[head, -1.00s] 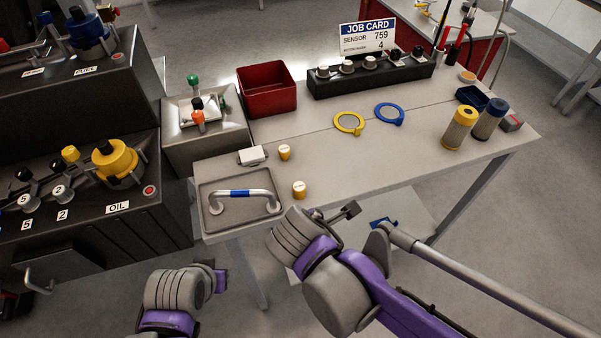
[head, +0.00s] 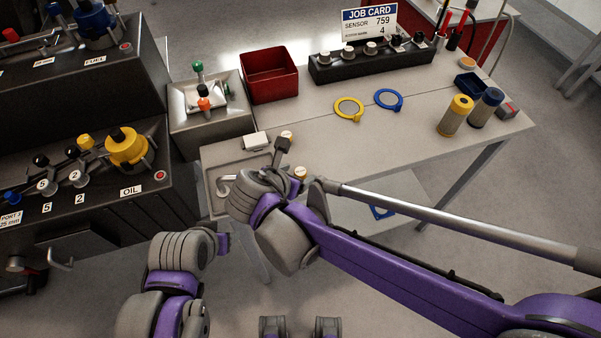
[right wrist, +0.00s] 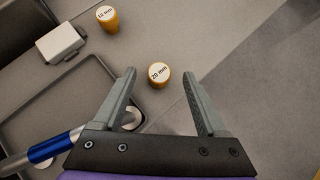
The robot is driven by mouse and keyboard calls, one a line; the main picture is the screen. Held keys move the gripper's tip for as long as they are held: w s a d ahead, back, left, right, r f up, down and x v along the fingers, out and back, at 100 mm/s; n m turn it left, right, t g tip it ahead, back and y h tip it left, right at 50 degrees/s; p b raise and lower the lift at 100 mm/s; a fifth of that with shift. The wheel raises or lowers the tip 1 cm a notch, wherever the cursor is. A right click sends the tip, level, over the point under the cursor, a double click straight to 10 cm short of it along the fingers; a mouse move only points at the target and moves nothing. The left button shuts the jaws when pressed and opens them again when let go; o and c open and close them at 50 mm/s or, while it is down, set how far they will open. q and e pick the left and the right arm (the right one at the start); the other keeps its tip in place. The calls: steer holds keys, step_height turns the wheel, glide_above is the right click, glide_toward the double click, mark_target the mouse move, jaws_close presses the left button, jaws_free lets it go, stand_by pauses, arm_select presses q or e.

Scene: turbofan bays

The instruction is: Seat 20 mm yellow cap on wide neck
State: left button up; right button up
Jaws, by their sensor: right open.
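The 20 mm cap (right wrist: 159,75), yellow-orange with a white labelled top, stands upright on the bench. It also shows in the head view (head: 300,173), partly behind my right gripper (head: 288,160). In the right wrist view, my right gripper (right wrist: 159,88) is open and empty. The cap appears between and slightly beyond its fingertips; no contact is visible. A 12 mm cap (right wrist: 107,18) of the same colour stands farther off. I cannot tell which fitting is the wide neck. The end of my left arm (head: 222,242) is at lower left, its fingers not clearly visible.
A white box (right wrist: 61,43) lies behind the tray. A red bin (head: 270,75) and the OIL console (head: 100,210) stand nearby.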

mark_target(299, 172)
steer(key=shift+x, duration=1.55)
jaws_close()
